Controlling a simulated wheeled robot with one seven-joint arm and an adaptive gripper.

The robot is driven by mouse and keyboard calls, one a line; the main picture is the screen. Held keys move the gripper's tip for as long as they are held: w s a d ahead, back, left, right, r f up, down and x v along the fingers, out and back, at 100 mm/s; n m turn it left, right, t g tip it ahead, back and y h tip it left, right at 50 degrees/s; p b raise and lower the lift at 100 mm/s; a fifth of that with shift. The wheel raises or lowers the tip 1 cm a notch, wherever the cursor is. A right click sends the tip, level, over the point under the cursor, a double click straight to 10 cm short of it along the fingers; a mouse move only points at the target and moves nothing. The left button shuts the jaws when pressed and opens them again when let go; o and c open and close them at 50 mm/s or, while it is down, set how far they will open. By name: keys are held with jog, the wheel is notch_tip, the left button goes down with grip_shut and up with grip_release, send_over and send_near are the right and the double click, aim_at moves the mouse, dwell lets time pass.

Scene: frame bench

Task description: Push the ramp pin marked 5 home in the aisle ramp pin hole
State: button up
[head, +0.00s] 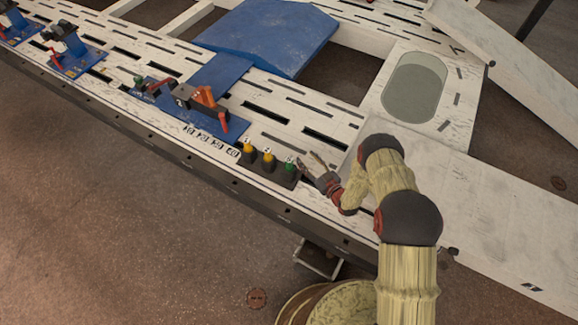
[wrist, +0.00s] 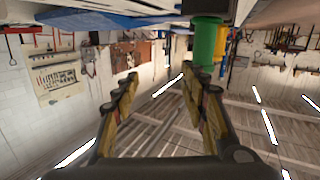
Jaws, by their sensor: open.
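A dark holder block (head: 270,170) on the near edge of the white bench carries two yellow-topped pins (head: 267,156) and a green-topped pin (head: 290,163). Their number tags are too small to read surely, so I cannot tell which is marked 5. My gripper (head: 308,161) is open beside the block, just right of the green-topped pin. In the wrist view my gripper (wrist: 165,80) has its fingers spread with nothing between them. A green pin (wrist: 205,42) shows there beyond the right finger. I cannot make out the ramp pin hole.
White ramp panels (head: 490,205) lie at the right, under and beyond my arm. Blue fixtures with clamps (head: 200,108) stand left of the block. A blue padded panel (head: 265,38) lies farther back. Slots and an oval recess (head: 415,87) break the bench top.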

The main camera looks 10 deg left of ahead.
aim_at(291, 167)
jog(key=s+a+f+y, duration=0.1)
jog(key=s+f+y, duration=0.1)
jog(key=s+f, duration=0.3)
jog(key=w+a+b, duration=0.1)
jog(key=a, duration=0.1)
jog(key=w+a+b, duration=0.1)
jog(key=w+a, duration=0.1)
jog(key=a, duration=0.1)
jog(key=shift+a+f+b, duration=0.1)
jog(key=shift+a+b, duration=0.2)
jog(key=shift+b, duration=0.1)
jog(key=shift+w+a, duration=0.2)
jog(key=shift+c, duration=0.8)
grip_shut()
